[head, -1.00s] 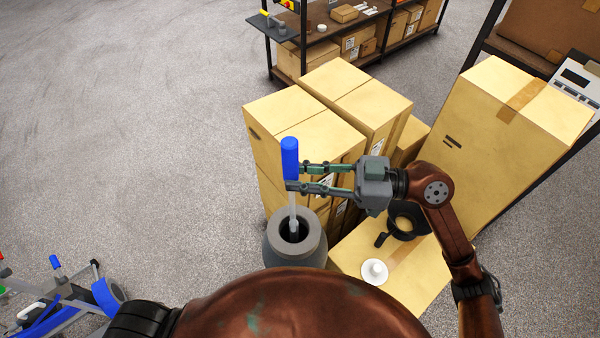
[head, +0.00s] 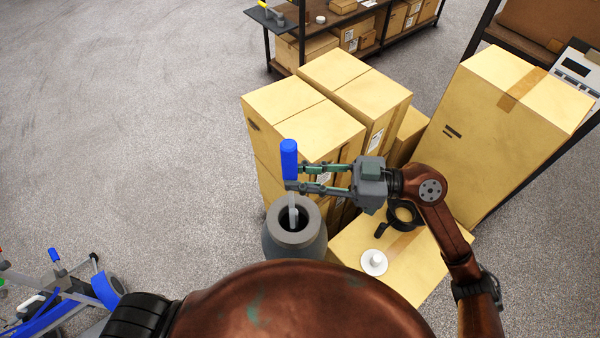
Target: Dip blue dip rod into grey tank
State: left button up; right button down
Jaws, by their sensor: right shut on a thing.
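The blue dip rod (head: 289,160) has a blue handle and a thin pale grey shaft, and it stands nearly upright. My right gripper (head: 292,178) comes in from the right and is shut on the rod at the lower part of the handle. The grey tank (head: 296,247) stands below it, with a round dark opening at its top. The shaft reaches down into the opening, and its lower end shows against the dark mouth. I cannot tell whether it touches the rim. My left gripper is not in view.
Tall cardboard boxes (head: 300,115) stand right behind the tank. A low box (head: 405,280) to its right carries a white round lid (head: 374,262) and a black ring-shaped object (head: 403,216). A blue and grey wheeled frame (head: 60,295) is at lower left. The floor at left is clear.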

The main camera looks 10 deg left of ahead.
notch_tip(320, 180, down, 15)
jog(key=b, duration=0.5)
dwell(3.0)
notch_tip(320, 180, up, 21)
jog(key=p, duration=0.7)
dwell(2.7)
